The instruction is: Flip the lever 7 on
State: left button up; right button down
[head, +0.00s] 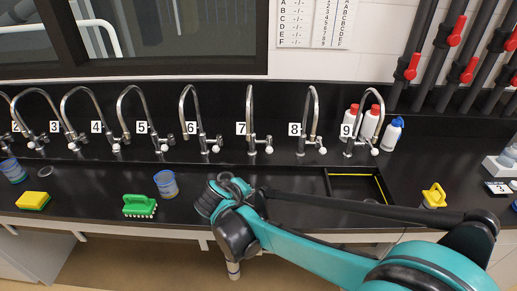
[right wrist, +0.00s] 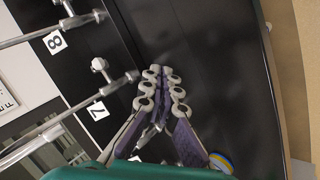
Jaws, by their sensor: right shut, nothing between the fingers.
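Tap 7 (head: 249,112) is a chrome gooseneck at the back of the black counter, beside its number 7 label (head: 241,128). Its lever ends in a white knob (head: 268,149) on the right of the base. In the right wrist view, the label 7 (right wrist: 97,110) and the white knob (right wrist: 98,65) show left of the fingers. My right gripper (right wrist: 165,72) is shut and empty, its fingertips apart from the knob in that picture. In the head view my right wrist stands over the counter in front of taps 6 and 7 and hides the fingers. My left gripper is not in view.
Tap 6 (head: 184,108) and tap 8 (head: 315,105) flank tap 7. A beaker (head: 166,183), green brush (head: 139,206) and yellow sponge (head: 33,200) stand left of my wrist. A sink (head: 383,188) is to the right. Bottles (head: 370,122) stand behind tap 9.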

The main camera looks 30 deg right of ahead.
jog(key=w+r+t+h+p, duration=0.1)
jog(key=w+r+h+p, duration=0.1)
jog(key=w+h, duration=0.5)
jog(key=w+a, duration=0.1)
jog(key=w, duration=0.3)
jog(key=shift+r+n+p, duration=0.15)
jog(key=shift+n+p, duration=0.25)
jog(key=shift+d, duration=0.15)
jog(key=b, duration=0.4)
send_near(269, 144)
jog(key=w+d+f, duration=0.1)
jog(key=w+d, duration=0.1)
jog(key=shift+s+d+f, duration=0.2)
jog(key=shift+d, duration=0.2)
